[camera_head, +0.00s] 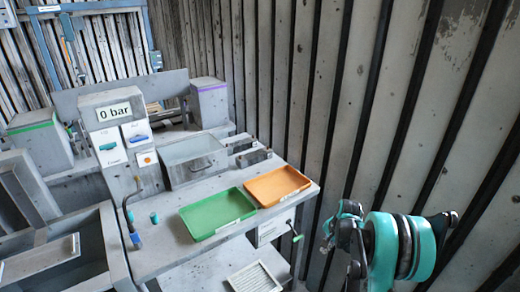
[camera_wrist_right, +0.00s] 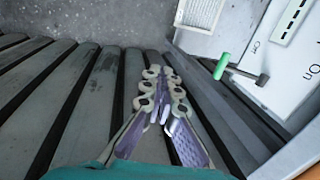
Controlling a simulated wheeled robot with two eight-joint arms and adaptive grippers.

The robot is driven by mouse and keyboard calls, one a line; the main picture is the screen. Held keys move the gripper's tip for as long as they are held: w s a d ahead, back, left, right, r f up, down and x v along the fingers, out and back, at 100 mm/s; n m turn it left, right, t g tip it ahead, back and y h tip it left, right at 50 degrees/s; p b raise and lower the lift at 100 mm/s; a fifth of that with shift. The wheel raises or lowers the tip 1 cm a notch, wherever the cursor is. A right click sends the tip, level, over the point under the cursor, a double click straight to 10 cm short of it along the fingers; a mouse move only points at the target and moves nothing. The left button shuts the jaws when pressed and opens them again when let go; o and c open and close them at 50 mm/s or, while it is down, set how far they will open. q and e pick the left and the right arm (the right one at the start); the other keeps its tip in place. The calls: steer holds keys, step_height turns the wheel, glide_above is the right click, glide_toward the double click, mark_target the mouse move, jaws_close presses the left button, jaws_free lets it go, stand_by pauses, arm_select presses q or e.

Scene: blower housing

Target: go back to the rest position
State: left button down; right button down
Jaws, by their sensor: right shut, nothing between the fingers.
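My right gripper (camera_wrist_right: 163,78) is shut and empty in the wrist view, with its fingers together over the gap between the slatted wall and the workbench. In the head view my right arm is at the lower right, in front of the wall and clear of the bench. It touches nothing that I can see. My left gripper is not in view.
The grey workbench (camera_head: 160,258) holds a green tray (camera_head: 216,214) and an orange tray (camera_head: 276,186), both seemingly empty. A gauge panel (camera_head: 115,112) reads "0 bar". A green-handled lever (camera_wrist_right: 222,66) projects from the bench side. A slatted wall (camera_head: 310,90) stands behind.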

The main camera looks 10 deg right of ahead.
steer(key=s+a+r+n+t, duration=0.1)
steer(key=s+a+r+n, duration=0.2)
steer(key=s+a+r, duration=0.45)
steer(key=s+a+r+n+t, duration=0.15)
steer(key=a+r+n, duration=0.3)
steer(key=r, duration=0.55)
steer(key=s+a+r+n+t, duration=0.1)
steer(key=s+a+n, duration=0.2)
steer(key=s, duration=0.4)
steer(key=s+a+r+n+t, duration=0.1)
steer(key=s+a+n, duration=0.2)
steer(key=s+a, duration=0.2)
steer(key=s, duration=0.2)
steer(key=shift+s+h, duration=0.3)
steer(key=shift+h, duration=0.1)
steer(key=shift+a+t, duration=0.1)
steer(key=shift+t, duration=0.15)
